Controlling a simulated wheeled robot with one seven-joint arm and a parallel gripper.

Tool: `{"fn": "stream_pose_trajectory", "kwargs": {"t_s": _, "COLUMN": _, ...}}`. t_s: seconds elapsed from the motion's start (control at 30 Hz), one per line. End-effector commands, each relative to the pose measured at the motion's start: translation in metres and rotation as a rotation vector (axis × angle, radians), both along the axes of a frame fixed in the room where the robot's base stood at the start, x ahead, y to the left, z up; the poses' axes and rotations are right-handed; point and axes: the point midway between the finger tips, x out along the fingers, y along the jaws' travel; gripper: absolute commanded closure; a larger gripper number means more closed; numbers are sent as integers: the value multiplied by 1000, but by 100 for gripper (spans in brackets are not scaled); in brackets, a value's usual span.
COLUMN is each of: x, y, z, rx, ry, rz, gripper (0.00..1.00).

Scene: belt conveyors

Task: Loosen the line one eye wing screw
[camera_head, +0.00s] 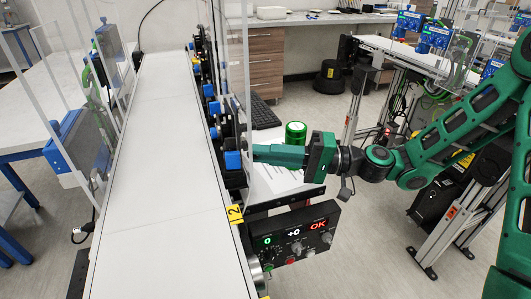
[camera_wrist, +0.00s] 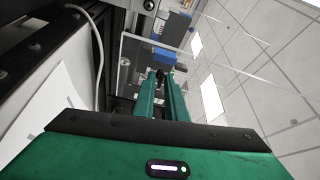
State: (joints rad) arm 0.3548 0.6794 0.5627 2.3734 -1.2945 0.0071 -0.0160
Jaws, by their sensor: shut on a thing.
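My gripper (camera_head: 250,153) reaches left from the arm, level, to the near right side of the white belt (camera_head: 160,170). Its two green fingers point at a blue sensor eye (camera_head: 233,161) on a black bracket at the belt's side rail. In the wrist view, the fingertips (camera_wrist: 163,76) are shut on a small dark part just in front of a blue block (camera_wrist: 162,56). That part looks like the eye's wing screw (camera_wrist: 163,70), but it is mostly hidden by the fingers. In the head view, the fingers hide the screw.
A clear upright panel (camera_head: 250,100) stands close to my fingers. A control box (camera_head: 293,238) below shows 0, +0 and OK. The belt is bare.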

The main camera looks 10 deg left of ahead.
Motion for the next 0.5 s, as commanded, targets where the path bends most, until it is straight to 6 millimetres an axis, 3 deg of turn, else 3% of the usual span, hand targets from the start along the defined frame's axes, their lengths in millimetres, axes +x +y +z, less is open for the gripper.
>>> {"fn": "stream_pose_trajectory", "kwargs": {"t_s": 0.27, "x": -1, "y": 0, "z": -4, "rx": -10, "ry": 4, "rz": 4, "gripper": 100}}
{"fn": "stream_pose_trajectory", "kwargs": {"t_s": 0.3, "x": -1, "y": 0, "z": -4, "rx": -10, "ry": 4, "rz": 4, "gripper": 81}}
{"fn": "stream_pose_trajectory", "kwargs": {"t_s": 0.33, "x": -1, "y": 0, "z": -4, "rx": -9, "ry": 4, "rz": 4, "gripper": 77}}
{"fn": "stream_pose_trajectory", "kwargs": {"t_s": 0.5, "x": -1, "y": 0, "z": -3, "rx": -7, "ry": 2, "rz": 2, "gripper": 77}}
